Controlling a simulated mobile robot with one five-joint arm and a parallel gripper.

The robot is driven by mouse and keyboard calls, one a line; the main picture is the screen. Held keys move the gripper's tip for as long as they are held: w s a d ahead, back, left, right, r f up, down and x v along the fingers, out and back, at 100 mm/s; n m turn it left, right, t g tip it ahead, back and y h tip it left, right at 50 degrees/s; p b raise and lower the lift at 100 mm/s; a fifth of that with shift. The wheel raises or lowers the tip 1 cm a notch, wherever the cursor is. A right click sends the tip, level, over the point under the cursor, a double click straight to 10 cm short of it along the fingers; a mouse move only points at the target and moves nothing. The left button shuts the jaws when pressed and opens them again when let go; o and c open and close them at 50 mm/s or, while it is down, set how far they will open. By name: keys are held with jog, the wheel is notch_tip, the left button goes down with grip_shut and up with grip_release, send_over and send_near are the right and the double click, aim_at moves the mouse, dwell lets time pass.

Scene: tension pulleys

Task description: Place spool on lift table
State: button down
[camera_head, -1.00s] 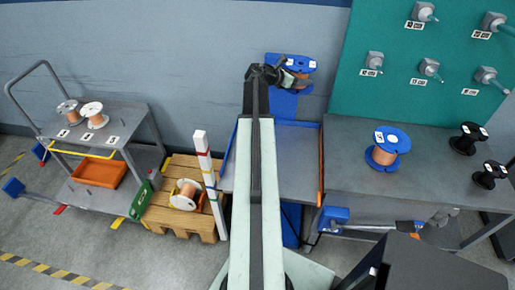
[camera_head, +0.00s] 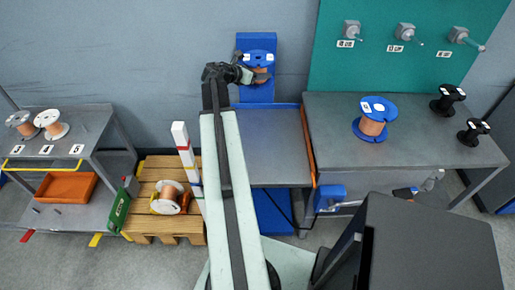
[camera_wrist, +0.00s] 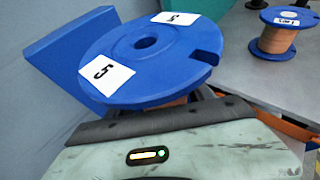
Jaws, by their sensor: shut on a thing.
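My gripper (camera_head: 245,75) is shut on a blue-flanged spool (camera_head: 259,57) with copper-coloured winding. In the wrist view this spool (camera_wrist: 150,60) fills the upper middle, its top flange tilted and carrying two white labels, one reading 5; the fingers are mostly hidden beneath it. The lift table (camera_head: 275,140) has a grey top with blue and orange edges and a blue upright (camera_head: 254,95) at its back. In the head view the spool appears in front of this upright, beyond the table top's far edge. The visible table top is bare. I cannot tell the spool's height above it.
A workbench (camera_head: 430,150) on the right holds another blue spool (camera_head: 373,118) and black spools (camera_head: 447,99). A white post (camera_head: 184,150) and a pallet (camera_head: 150,225) with a spool stand left. A cart (camera_head: 65,125) holds two spools. A green board (camera_head: 400,60) hangs behind.

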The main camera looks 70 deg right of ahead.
jog(key=s+a+f+b, duration=0.1)
jog(key=a+f+b, duration=0.1)
jog(key=f+b, duration=0.6)
jog(key=a+f+b, duration=0.3)
jog(key=f+b, duration=0.5)
jog(key=f, duration=0.2)
jog(key=s+a+f+b, duration=0.1)
jog(key=a+f+b, duration=0.2)
jog(key=f+b, duration=0.5)
jog(key=shift+s+f+b, duration=0.15)
jog(key=shift+f+b, duration=0.05)
jog(key=shift+f, duration=0.35)
jog(key=shift+s+f+b, duration=0.15)
jog(key=shift+f, duration=0.4)
jog(key=shift+r, duration=0.2)
jog(key=shift+f, duration=0.15)
jog(key=shift+c, duration=1.9)
grip_release()
